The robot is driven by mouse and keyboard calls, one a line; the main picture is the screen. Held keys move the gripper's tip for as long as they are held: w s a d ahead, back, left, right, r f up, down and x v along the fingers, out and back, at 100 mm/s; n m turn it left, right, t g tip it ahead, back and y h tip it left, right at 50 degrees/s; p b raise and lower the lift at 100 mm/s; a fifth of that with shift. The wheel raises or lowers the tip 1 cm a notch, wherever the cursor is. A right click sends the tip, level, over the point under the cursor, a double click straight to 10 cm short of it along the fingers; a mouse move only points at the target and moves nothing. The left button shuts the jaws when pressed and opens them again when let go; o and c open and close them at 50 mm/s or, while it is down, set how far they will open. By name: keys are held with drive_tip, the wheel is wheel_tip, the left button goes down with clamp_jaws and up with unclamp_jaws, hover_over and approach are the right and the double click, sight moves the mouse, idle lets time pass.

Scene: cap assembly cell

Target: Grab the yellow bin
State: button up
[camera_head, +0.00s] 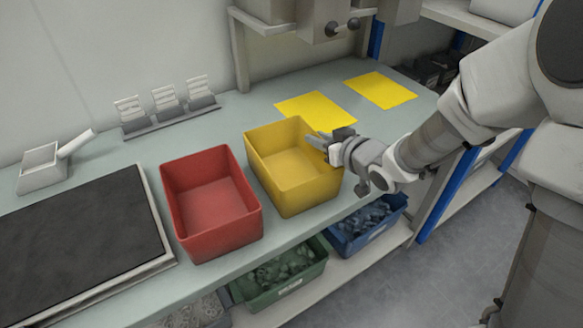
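The yellow bin (287,185) is an open, empty-looking box standing upright on the workbench, right of the red bin. My gripper (322,146) comes in from the right and is at the bin's upper right rim. Its fingertips reach over or against that rim, and part of the rim is hidden behind them. I cannot tell whether the fingers touch the wall or how far apart they are.
The red bin (212,207) stands close on the left. Two yellow sheets (315,111) lie flat behind. A dark mat (75,238) fills the left front of the bench (130,165). Green (280,277) and blue (362,228) bins of parts sit on the shelf below.

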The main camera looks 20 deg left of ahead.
clamp_jaws()
idle(1.1)
